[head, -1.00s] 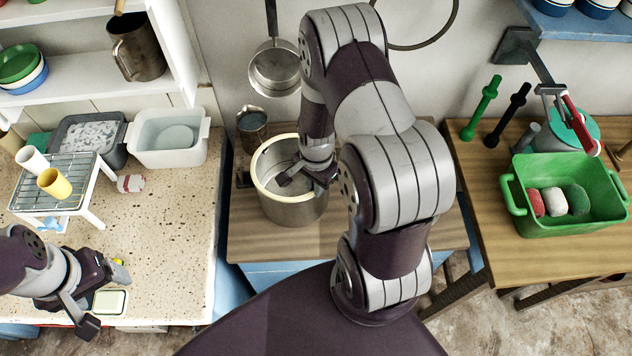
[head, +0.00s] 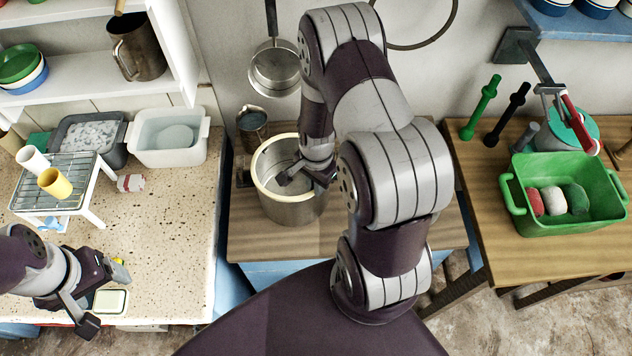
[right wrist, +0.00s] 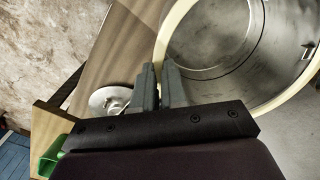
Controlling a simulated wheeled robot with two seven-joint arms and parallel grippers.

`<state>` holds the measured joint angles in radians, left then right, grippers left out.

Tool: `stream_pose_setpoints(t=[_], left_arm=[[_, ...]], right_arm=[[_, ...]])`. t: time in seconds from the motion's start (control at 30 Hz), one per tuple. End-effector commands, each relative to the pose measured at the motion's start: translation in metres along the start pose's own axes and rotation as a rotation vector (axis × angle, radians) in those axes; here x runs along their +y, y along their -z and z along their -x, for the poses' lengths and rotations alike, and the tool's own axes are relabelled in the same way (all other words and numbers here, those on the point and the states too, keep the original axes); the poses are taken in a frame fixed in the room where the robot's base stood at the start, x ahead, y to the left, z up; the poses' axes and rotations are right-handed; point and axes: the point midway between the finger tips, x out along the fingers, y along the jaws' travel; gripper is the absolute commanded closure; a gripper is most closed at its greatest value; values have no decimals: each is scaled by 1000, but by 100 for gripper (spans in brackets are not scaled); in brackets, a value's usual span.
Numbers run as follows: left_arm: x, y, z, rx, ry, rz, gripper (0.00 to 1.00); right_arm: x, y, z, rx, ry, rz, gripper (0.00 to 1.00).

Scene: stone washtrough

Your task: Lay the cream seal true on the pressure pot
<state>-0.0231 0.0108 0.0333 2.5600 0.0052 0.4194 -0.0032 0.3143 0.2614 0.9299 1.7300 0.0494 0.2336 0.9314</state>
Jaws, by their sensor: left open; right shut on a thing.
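The steel pressure pot (head: 290,210) stands on the small wooden table in the middle. The cream seal (head: 256,175) is a pale ring around the pot's top; it also shows in the right wrist view (right wrist: 172,28), with the pot's inside (right wrist: 215,45) within it. My right gripper (head: 302,178) is at the right part of the pot's mouth. In the right wrist view its fingers (right wrist: 158,82) are shut on the seal's edge. I cannot tell whether the ring lies flush there. My left gripper (head: 105,298) is open and empty over the speckled counter.
A round metal lid-like piece (right wrist: 110,100) lies beside the pot on the wood. A wire rack (head: 62,190) with cups and a white basin (head: 168,152) are on the left counter.

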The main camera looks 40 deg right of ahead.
Motion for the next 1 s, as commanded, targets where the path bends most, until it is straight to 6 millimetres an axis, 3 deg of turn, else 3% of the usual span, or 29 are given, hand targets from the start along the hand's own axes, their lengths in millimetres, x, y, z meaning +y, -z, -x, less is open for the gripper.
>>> stream_pose_setpoints(t=[0.8,0.83,0.9,1.0], left_arm=[[0,0,-1,0,0,0,24],[0,0,-1,0,0,0,24],[0,0,-1,0,0,0,24],[0,0,-1,0,0,0,24]], right_arm=[[0,0,-4,0,0,0,100],[0,0,-4,0,0,0,82],[0,0,-4,0,0,0,60],[0,0,-4,0,0,0,59]])
